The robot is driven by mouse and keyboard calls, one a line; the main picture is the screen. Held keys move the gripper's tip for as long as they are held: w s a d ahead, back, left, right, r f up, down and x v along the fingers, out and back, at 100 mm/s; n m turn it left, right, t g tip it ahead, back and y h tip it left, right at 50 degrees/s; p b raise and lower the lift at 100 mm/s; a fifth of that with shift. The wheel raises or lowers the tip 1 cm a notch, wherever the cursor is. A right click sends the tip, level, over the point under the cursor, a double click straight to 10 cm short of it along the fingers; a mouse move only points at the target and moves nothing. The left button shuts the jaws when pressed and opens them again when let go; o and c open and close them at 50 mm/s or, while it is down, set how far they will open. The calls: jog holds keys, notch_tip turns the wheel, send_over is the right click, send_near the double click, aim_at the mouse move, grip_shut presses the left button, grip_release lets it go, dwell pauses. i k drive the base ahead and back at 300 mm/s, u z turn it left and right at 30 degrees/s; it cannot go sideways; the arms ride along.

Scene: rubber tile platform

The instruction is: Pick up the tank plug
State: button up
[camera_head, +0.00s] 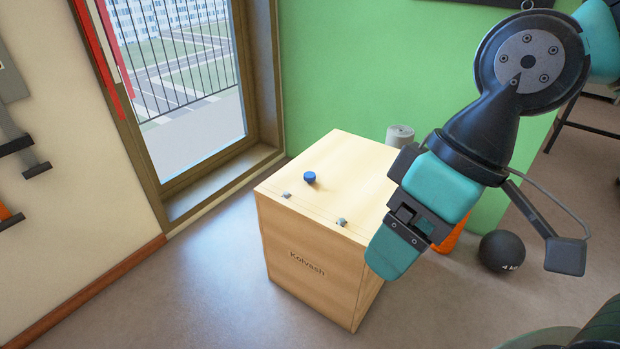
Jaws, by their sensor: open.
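A small round blue piece (310,177), which looks like the tank plug, sits on top of a pale wooden box (335,165) marked "Kolvash", towards its left side. My gripper (394,248) is open and hangs in front of the box's right side, to the right of and apart from the blue piece. Its teal and black parts hide the right part of the box. The gap between the fingers is hard to make out from this angle.
Two small grey pieces (286,195) (341,222) lie along the box top's front edge. A grey cylinder (400,135) shows behind the box. A black ball (502,251) and an orange object (449,238) are to the right. Floor left of the box is clear.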

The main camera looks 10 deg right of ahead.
aim_at(309, 176)
jog(key=u, duration=0.2)
jog(key=i, duration=0.9)
jog(key=z, duration=0.65)
